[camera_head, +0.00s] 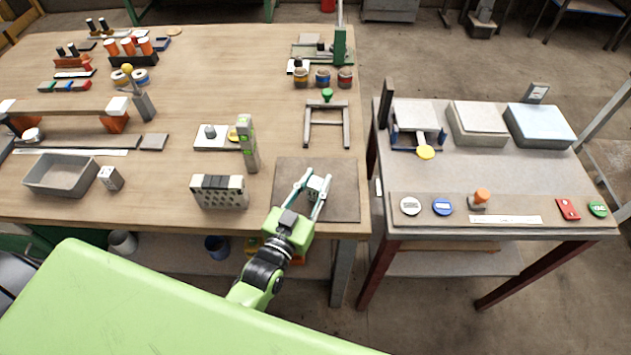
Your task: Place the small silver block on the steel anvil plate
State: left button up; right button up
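A small silver-grey block (317,184) sits between the fingertips of my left gripper (318,179). The fingers flank it closely on both sides, and they look shut on it. The block appears over the dark grey square plate (340,207), which looks like the steel anvil plate, flat near the front right corner of the wooden table. I cannot tell whether the block touches the plate. Another small grey block (110,178) with a dark marking stands at the left, beside a grey tray. My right gripper is not in view.
A hollow grey brick (219,192) stands left of the plate. A metal frame with a green knob (327,122) stands behind it. The grey tray (61,176) is at the far left. A second table (480,180) with boxes and badges stands to the right across a gap.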

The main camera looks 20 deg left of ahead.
pick_arm(q)
jog(key=o, duration=0.3)
jog(key=shift+o, duration=0.2)
jog(key=shift+r, duration=0.1)
